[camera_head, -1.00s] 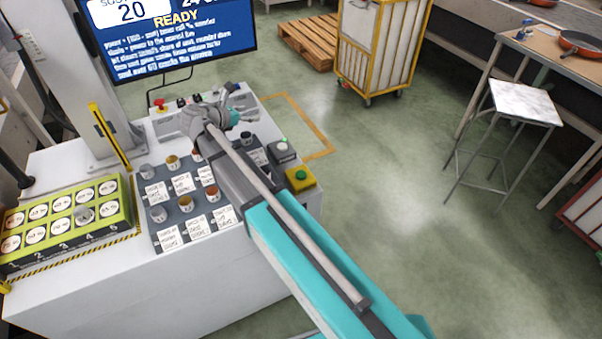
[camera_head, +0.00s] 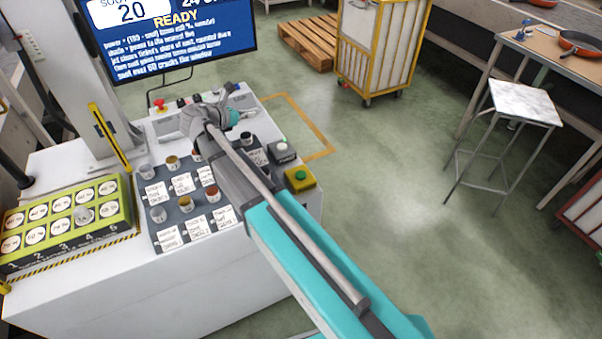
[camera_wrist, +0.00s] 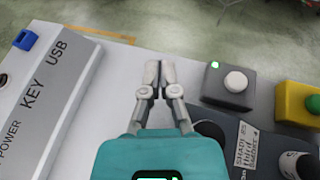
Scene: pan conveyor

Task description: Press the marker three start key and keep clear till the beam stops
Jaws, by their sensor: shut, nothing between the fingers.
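My gripper (camera_wrist: 159,78) is shut and empty in the wrist view, above the white console top. To its right is a grey box with a round white button (camera_wrist: 236,82) and a lit green light; the button is apart from the fingers. Further right is a yellow box with a green button (camera_wrist: 313,104), cut by the frame edge. The head view also shows the white button (camera_head: 282,146) and the green button (camera_head: 300,175). I cannot read a label on either. The screen (camera_head: 165,35) reads READY. My arm hides part of the console.
A dark panel with small cups and labels (camera_head: 185,232) lies left of my arm. A yellow-green tray of numbered discs (camera_head: 63,222) is at the far left. A red button (camera_head: 159,104) stands at the console's back.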

